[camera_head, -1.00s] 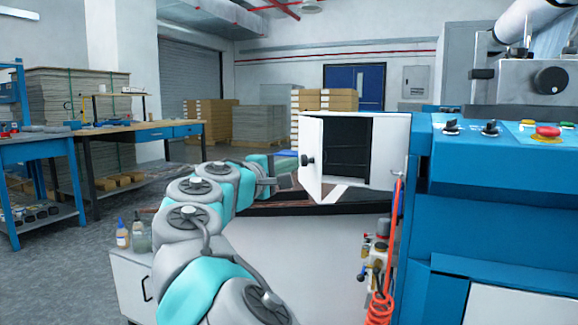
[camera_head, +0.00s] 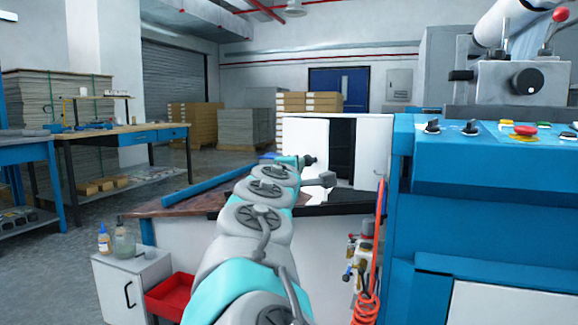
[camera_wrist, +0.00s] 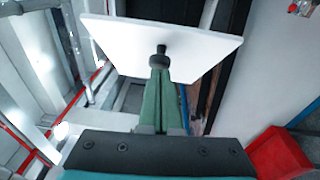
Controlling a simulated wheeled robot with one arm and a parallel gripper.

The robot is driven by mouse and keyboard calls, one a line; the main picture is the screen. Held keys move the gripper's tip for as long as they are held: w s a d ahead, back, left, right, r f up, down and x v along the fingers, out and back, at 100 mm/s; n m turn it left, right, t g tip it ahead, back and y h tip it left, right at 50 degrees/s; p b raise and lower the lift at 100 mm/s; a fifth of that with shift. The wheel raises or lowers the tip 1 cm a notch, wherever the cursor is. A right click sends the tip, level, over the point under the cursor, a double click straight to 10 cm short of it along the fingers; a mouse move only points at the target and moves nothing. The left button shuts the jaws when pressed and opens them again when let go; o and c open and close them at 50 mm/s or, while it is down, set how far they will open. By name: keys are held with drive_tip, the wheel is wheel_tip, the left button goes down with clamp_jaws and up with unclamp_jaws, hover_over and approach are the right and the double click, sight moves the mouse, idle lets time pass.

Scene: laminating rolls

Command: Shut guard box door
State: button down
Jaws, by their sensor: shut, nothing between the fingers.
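The guard box (camera_head: 372,150) is white with a dark interior (camera_head: 341,150), on the machine's left part. Its white door (camera_head: 305,140) stands partly open to the left of the dark opening. The door has a dark round knob (camera_head: 309,160). In the wrist view, the white door panel (camera_wrist: 205,46) is just ahead, with its knob (camera_wrist: 160,49) at the fingertips. My gripper (camera_wrist: 160,64) has its green fingers together, with nothing seen between them. In the head view, my gripper (camera_head: 303,161) is at the knob; whether it touches is unclear.
The blue control console (camera_head: 480,165) stands to the right, with an orange coiled hose (camera_head: 366,295) beside it. A white cabinet (camera_head: 125,285) with bottles and a red bin (camera_head: 170,295) are low left. Workbenches stand farther left, with open floor between.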

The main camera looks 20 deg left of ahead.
drive_tip(key=shift+w+d+r+n+y+p, duration=0.1)
drive_tip(key=shift+w+d+n+y+p, duration=0.15)
drive_tip(key=shift+d+y, duration=0.2)
drive_tip(key=shift+w+d+r+n+y+p, duration=0.1)
drive_tip(key=shift+w+d+n+y+p, duration=0.15)
drive_tip(key=shift+d+y, duration=0.15)
drive_tip(key=w+d+n+g+y+p, duration=0.2)
drive_tip(key=w+d+n+y+p, duration=0.2)
drive_tip(key=w+d+y+p, duration=0.2)
drive_tip(key=shift+w+d+p, duration=0.45)
drive_tip(key=shift+w+p, duration=0.3)
drive_tip(key=shift+w, duration=0.6)
drive_tip(key=shift+f, duration=0.15)
